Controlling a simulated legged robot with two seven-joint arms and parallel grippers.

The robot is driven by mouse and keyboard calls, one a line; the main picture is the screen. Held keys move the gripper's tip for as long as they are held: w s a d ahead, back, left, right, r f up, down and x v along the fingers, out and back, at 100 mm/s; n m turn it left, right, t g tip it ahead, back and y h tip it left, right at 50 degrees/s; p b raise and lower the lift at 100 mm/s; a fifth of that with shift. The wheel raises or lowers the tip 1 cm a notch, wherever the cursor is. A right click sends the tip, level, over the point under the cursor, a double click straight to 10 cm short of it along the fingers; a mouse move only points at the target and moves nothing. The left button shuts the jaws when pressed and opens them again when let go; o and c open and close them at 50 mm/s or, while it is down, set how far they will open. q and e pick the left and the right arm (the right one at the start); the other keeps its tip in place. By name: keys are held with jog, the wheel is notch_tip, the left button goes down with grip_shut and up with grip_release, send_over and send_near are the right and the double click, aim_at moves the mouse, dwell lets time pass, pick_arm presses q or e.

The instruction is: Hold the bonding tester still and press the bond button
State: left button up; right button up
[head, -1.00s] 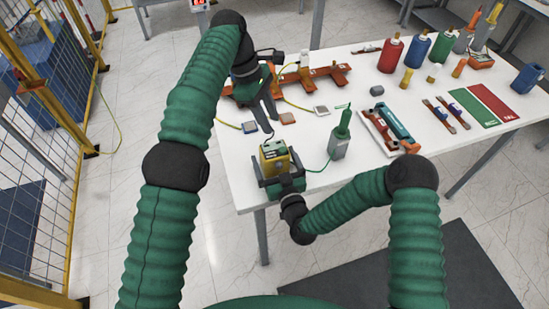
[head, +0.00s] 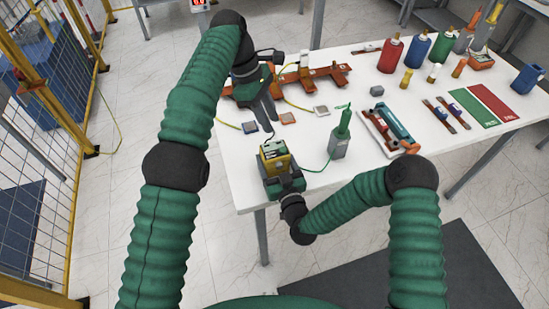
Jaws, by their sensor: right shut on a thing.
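The bonding tester (head: 273,156), a yellow box with a green and pale top, stands at the near left corner of the white table. My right gripper (head: 284,184) is shut on its near side, with dark jaws around its lower part. My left gripper (head: 266,112) is above the table, beyond the tester and apart from it, its dark fingers pointing down. I cannot tell how far apart those fingers are. The bond button is too small to make out on the tester's top.
A green probe in a grey holder (head: 340,137) stands right of the tester, joined by a green cable. Orange-brown bracketed parts (head: 320,74) lie behind. A tray of tools (head: 390,132), bottles (head: 391,54) and red and green mats (head: 493,103) fill the right.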

pick_arm(q)
grip_shut()
dwell(1.4)
